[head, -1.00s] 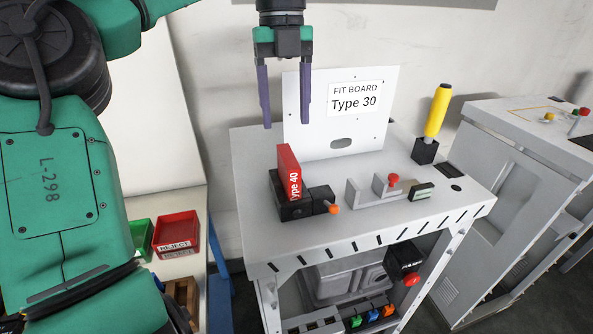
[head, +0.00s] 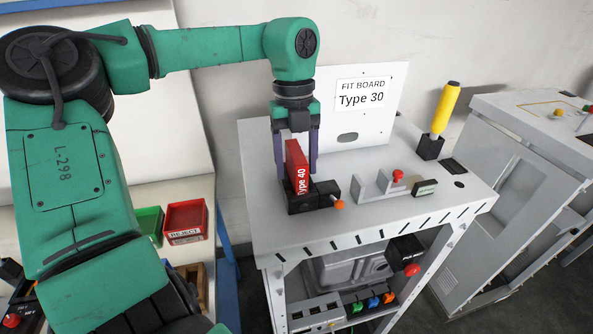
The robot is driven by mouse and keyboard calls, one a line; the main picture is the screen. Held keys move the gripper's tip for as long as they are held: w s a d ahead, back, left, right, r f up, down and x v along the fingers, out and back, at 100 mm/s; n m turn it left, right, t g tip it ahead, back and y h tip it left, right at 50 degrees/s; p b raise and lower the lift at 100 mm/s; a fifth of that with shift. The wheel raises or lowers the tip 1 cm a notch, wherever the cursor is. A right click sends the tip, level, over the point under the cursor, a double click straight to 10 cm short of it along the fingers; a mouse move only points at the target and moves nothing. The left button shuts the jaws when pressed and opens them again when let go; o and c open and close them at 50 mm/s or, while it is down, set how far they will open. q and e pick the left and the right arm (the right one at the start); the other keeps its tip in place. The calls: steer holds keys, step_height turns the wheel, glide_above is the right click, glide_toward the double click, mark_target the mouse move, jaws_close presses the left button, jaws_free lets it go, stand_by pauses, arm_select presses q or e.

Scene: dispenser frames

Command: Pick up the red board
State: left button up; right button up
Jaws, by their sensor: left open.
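The red board (head: 297,163), marked "Type 40", stands upright in a black holder (head: 301,205) with an orange-tipped knob on the left part of the grey bench. My left gripper (head: 296,165) points down over it, its purple fingers apart. One finger shows on each side of the board, the left one partly behind it. I cannot tell whether the fingers touch the board. My right gripper is not in view.
A white "FIT BOARD Type 30" panel (head: 377,120) stands behind. A grey bracket with a red knob (head: 398,175) and a yellow-handled tool (head: 447,105) are to the right. A red REJECT bin (head: 186,220) and a green bin (head: 150,224) lie left of the bench (head: 390,217).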

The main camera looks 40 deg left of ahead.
arm_select(q)
steer(key=shift+f, duration=0.15)
jaws_close()
stand_by(0.4)
